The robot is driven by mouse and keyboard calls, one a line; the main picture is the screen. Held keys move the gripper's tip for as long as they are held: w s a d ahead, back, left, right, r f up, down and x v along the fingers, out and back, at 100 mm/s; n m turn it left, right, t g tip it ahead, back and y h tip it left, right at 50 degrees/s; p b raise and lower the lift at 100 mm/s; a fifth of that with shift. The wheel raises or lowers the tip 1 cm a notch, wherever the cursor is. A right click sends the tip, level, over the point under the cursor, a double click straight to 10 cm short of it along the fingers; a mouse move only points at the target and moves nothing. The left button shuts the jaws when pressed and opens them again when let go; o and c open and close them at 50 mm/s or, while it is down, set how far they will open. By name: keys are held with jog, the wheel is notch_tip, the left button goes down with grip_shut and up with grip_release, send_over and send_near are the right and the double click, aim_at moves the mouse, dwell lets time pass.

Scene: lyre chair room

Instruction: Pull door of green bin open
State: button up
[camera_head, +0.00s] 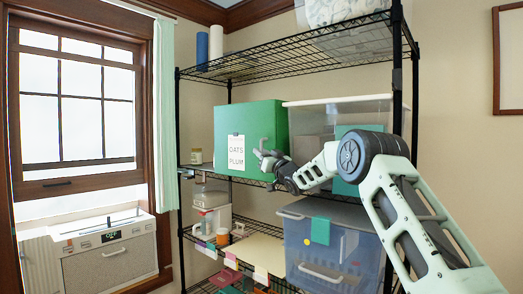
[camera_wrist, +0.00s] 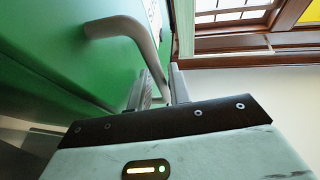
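The green bin (camera_head: 254,117) stands on the middle shelf of a black wire rack, with a white label reading "OATS PLUM" (camera_head: 236,152) on its front. Its door looks shut. The door's grey curved handle (camera_wrist: 136,27) shows in the wrist view, against the green face (camera_wrist: 60,45). My gripper (camera_head: 263,160) is right at the bin's front, beside the label. In the wrist view its two fingers (camera_wrist: 160,88) stand apart, with the handle's bar reaching down between them. Contact between fingers and bar is hard to make out.
A clear lidded tub (camera_head: 335,107) sits just right of the bin, partly behind my arm. A blue-grey tub (camera_head: 325,247) and small containers fill the shelf below. The rack's front post (camera_head: 397,75) is close to my arm. A window (camera_head: 78,105) is at the left.

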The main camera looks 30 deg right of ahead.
jog(key=shift+w, duration=0.15)
grip_shut()
jog(key=shift+a, duration=0.1)
